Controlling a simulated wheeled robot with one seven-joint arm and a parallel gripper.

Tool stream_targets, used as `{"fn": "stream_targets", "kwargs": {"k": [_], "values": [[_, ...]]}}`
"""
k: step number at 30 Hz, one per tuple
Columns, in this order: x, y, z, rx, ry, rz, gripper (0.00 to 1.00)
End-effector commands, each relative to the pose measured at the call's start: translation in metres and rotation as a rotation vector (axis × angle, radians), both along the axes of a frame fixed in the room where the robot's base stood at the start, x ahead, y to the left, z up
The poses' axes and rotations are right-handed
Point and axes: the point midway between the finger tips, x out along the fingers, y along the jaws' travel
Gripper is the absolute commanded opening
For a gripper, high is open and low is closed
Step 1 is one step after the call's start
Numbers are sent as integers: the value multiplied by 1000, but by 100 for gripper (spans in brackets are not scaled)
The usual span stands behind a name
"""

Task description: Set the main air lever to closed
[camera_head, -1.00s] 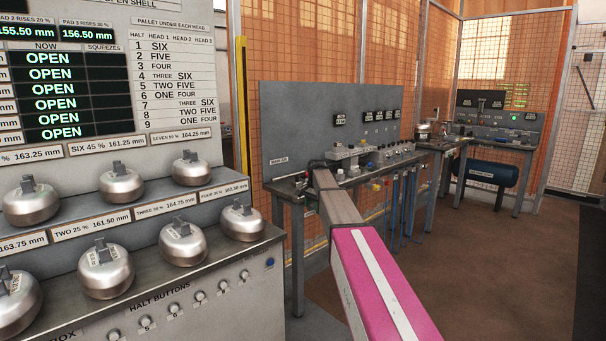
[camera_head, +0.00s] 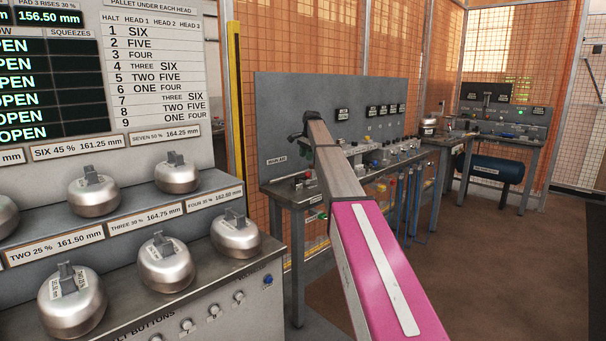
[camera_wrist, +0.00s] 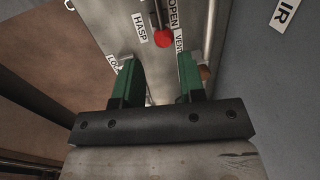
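In the wrist view a lever with a red ball knob (camera_wrist: 164,37) shows on a grey plate, beside the OPEN label (camera_wrist: 173,14). HASP and VENT labels sit near it, and another label is partly hidden by the left finger. My gripper (camera_wrist: 159,62) has two green fingers spread apart, with nothing held between them. The knob lies just beyond the fingertips, roughly between them, and appears apart from them. In the head view a small red knob (camera_head: 307,175) shows on the bench near the MAIN AIR sign, below the dark end of my arm.
The grey bench (camera_head: 282,190) has a tall back panel (camera_head: 285,105) with fittings and hoses to the right. A console with several silver, handled weights (camera_head: 165,262) stands close on the left. A second bench with a dark blue tank (camera_head: 490,170) is behind. The brown floor at right is clear.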

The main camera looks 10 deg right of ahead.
Motion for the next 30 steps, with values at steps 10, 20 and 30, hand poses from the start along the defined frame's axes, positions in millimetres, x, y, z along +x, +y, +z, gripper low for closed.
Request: {"fn": "stream_targets", "kwargs": {"k": [10, 20, 30], "values": [[8, 6, -50, -1, 2, 1, 37], [15, 11, -95, 0, 0, 1, 37], [16, 12, -99, 0, 0, 1, 27]]}}
